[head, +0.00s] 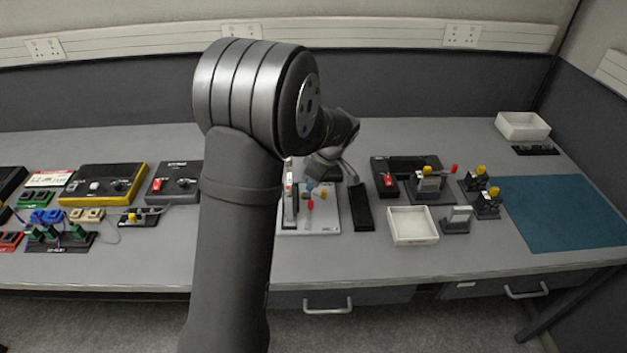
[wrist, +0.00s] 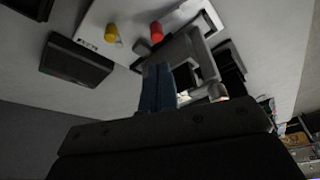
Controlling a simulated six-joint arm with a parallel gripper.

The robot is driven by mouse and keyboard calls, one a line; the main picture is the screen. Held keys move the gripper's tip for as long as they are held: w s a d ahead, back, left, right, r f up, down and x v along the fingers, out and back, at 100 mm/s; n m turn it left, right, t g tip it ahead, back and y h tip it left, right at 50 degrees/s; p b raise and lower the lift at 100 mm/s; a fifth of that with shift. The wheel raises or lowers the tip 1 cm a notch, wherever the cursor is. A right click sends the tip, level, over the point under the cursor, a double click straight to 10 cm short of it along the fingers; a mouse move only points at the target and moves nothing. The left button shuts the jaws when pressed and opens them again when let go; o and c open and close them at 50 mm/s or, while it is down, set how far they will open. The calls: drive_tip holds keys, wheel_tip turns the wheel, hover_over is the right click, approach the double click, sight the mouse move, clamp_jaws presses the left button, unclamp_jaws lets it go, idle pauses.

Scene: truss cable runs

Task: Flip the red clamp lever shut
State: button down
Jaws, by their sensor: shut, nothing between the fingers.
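My gripper (head: 311,185) is low over a pale board (head: 325,221) at the middle of the bench. Its blue fingers (wrist: 157,88) are together and empty in the wrist view. A red-tipped lever (head: 310,205) lies on that board just in front of the fingers; its red grip (wrist: 156,32) shows apart from them in the wrist view. A yellow-tipped piece (head: 323,195) is beside it, also seen in the wrist view (wrist: 110,32). A grey metal bracket (wrist: 196,52) stands close beside the fingers. Another red-tipped lever (head: 453,168) sticks out from a grey clamp stand (head: 428,183) farther right.
A dark block (head: 361,207) lies right of the board. A white tray (head: 412,224), yellow-topped clamps (head: 487,201) and a teal mat (head: 560,212) are to the right. Control boxes (head: 105,185) and small connectors fill the left. My arm hides part of the bench.

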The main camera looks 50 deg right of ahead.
sight(309, 214)
drive_tip(key=x, duration=0.6)
drive_tip(key=shift+f, duration=0.2)
drive_tip(key=shift+s+d+m, duration=0.15)
drive_tip(key=shift+m, duration=0.65)
drive_tip(key=shift+s+d+m+h, duration=0.2)
drive_tip(key=shift+m+h, duration=0.3)
drive_tip(key=shift+m, duration=0.2)
drive_tip(key=m, duration=0.2)
drive_tip(key=s+m+h, duration=0.1)
drive_tip(key=m, duration=0.1)
drive_tip(key=shift+s+d, duration=0.25)
drive_tip(key=shift+d, duration=0.1)
drive_tip(key=m, duration=0.2)
drive_tip(key=s+m+h, duration=0.1)
drive_tip(key=m, duration=0.1)
drive_tip(key=s+m+g+h, duration=0.1)
drive_tip(key=m, duration=0.1)
drive_tip(key=shift+s, duration=0.1)
drive_tip(key=shift+s+d, duration=0.15)
drive_tip(key=shift+s+d, duration=0.35)
drive_tip(key=shift+d, duration=0.2)
